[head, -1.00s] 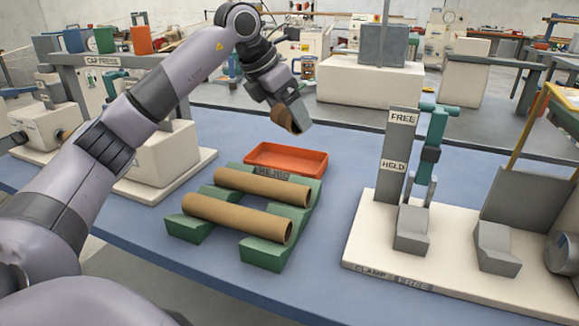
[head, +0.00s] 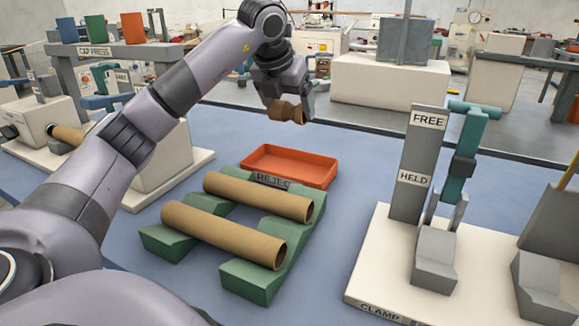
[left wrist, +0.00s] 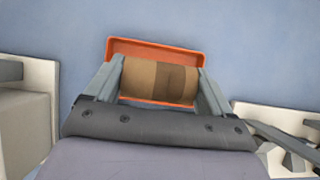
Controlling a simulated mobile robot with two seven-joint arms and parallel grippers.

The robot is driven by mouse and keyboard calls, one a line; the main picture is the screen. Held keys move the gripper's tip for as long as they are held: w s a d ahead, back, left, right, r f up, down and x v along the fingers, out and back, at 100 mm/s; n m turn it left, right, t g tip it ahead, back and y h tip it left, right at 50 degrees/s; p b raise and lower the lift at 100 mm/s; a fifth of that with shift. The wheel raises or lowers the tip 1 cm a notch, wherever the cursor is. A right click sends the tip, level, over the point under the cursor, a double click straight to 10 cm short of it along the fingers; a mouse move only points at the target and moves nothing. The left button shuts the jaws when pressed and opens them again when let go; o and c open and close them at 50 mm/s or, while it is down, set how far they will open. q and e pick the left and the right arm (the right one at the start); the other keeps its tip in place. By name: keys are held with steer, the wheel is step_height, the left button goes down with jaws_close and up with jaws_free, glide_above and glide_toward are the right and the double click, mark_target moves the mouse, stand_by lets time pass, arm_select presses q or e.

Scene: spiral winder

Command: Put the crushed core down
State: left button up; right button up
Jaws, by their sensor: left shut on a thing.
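The crushed core (head: 286,112) is a short brown cardboard tube with a pinched, darker middle. My right gripper is not in view.
Two long brown cores (head: 225,235) lie on green cradles (head: 244,281) in front of the tray. A clamp stand (head: 427,170) marked FREE and HELD stands to the right. A cap press (head: 125,62) is at the left. Blue table is clear around the tray's right.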

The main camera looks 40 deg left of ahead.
arm_select(q)
step_height(320, 180, down, 8)
steer(key=shift+r+b, duration=0.1)
steer(key=shift+b, duration=0.65)
steer(key=shift+f, duration=0.25)
step_height(320, 180, down, 4)
steer(key=shift+f+b, duration=0.1)
steer(key=shift+b, duration=0.45)
steer(key=shift+f, duration=0.15)
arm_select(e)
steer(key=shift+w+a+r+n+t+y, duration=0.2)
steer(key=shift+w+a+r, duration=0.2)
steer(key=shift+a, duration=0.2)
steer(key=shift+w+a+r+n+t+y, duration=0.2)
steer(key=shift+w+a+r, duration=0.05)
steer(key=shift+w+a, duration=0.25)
